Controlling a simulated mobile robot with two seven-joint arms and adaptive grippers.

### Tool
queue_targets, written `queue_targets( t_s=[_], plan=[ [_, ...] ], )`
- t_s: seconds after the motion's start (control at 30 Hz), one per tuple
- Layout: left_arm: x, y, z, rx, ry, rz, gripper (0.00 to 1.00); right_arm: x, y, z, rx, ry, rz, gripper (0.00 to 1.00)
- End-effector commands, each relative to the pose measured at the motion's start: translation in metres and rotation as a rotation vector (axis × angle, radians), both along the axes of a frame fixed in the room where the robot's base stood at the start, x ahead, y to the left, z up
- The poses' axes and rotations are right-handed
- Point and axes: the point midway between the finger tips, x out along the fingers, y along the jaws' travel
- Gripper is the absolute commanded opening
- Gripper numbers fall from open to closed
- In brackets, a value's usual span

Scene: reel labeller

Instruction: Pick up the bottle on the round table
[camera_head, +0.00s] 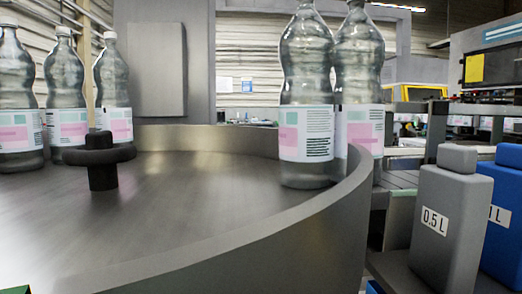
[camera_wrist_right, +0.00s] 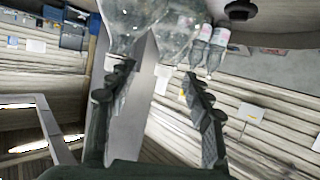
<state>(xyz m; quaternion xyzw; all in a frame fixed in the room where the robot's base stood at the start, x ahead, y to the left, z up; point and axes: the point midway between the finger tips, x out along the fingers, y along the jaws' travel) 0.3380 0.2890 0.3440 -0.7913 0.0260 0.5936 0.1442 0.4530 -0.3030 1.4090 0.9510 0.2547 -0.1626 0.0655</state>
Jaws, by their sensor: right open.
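Several clear bottles with white, pink and green labels show in the head view. The nearest bottle (camera_head: 306,110) stands upright on the round table (camera_head: 190,205), by its right rim. A second bottle (camera_head: 361,85) stands close behind it on the right, its base hidden. Three more bottles (camera_head: 65,95) stand at the left. My right gripper (camera_wrist_right: 158,72) is open and empty in its wrist view, which appears upside down. My left gripper is not in view.
A raised metal rim (camera_head: 300,235) curves around the table's right side. A dark knob (camera_head: 100,160) stands up from the table's middle. Right of the rim are a grey block (camera_head: 447,215) marked 0.5 L and a blue block (camera_head: 503,215). The table's front area is clear.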

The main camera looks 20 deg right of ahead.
Motion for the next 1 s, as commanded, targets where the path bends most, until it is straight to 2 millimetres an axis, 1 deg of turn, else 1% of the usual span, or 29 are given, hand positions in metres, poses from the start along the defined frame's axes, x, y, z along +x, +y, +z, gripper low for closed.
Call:
queue_targets(
  t_s=[0.03,0.07,0.1,0.2,0.47,0.6,0.73,0.83,1.0],
  plan=[
    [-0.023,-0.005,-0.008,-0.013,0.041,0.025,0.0,0.002,0.004,-0.002,0.002,0.025,-0.004,0.51],
    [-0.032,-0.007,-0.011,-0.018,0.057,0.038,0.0,0.002,0.005,-0.003,0.004,0.037,-0.004,0.51],
    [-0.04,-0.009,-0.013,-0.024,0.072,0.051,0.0,0.003,0.007,-0.004,0.007,0.049,-0.005,0.51],
    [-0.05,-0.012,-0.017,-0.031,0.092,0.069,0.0,0.009,0.011,-0.008,0.011,0.065,-0.008,0.51],
    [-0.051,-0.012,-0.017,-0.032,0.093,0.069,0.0,0.032,0.026,-0.019,0.011,0.065,-0.008,0.51],
    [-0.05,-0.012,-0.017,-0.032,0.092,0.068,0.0,0.049,0.037,-0.026,0.011,0.067,-0.008,0.51],
    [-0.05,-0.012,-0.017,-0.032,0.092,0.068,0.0,0.062,0.045,-0.031,0.012,0.065,-0.008,0.51],
    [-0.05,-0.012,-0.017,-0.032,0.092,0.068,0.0,0.066,0.047,-0.033,0.014,0.062,-0.008,0.51],
    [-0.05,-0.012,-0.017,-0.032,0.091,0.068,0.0,0.066,0.047,-0.033,0.014,0.061,-0.008,0.51]
  ],
)
